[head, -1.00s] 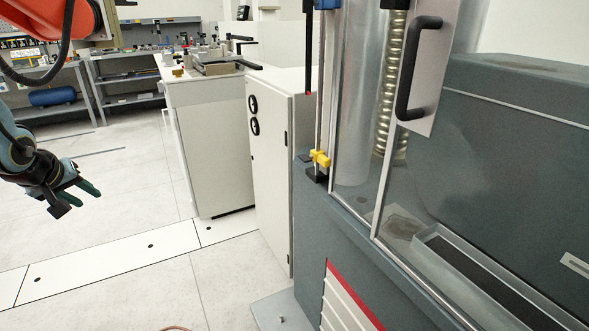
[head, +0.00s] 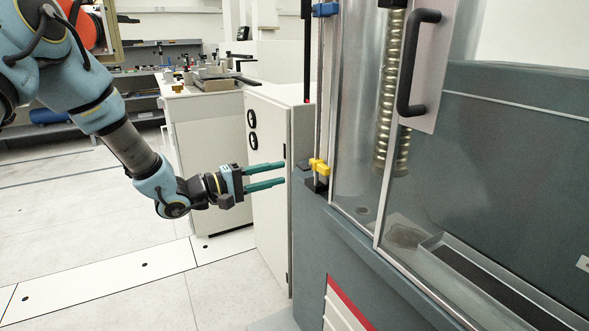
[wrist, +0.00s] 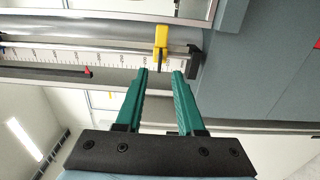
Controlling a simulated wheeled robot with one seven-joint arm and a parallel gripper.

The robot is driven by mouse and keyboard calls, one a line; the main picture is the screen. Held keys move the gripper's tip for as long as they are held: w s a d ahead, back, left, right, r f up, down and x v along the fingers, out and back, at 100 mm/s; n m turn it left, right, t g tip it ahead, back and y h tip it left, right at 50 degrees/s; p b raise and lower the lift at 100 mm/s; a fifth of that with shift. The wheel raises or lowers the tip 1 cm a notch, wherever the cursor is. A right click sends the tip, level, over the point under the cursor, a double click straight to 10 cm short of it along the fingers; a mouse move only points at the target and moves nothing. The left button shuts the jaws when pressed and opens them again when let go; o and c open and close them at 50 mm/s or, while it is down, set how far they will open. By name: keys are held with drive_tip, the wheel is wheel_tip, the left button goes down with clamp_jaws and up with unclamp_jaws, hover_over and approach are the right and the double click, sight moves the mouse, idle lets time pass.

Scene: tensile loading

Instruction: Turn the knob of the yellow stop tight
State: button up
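The yellow stop (head: 318,167) sits low on the upright rod at the left edge of the testing machine, just above a black foot. In the wrist view the yellow stop (wrist: 161,42) lies on the scaled rod, just beyond the fingertips. My gripper (head: 284,174) has two green fingers, apart and empty, pointing right at the stop with a gap between. In the wrist view my gripper (wrist: 161,73) shows clear space between its fingers.
The machine's clear door has a black handle (head: 415,62) right of the rod. A blue stop (head: 326,9) sits higher on the rod. A white cabinet (head: 268,185) stands behind my gripper. The floor at lower left is clear.

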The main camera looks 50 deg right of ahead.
sight(300, 168)
drive_tip(key=x, duration=0.5)
drive_tip(key=shift+s+d+p, duration=0.1)
drive_tip(key=shift+d+p, duration=0.2)
drive_tip(key=shift+c, duration=0.2)
clamp_jaws()
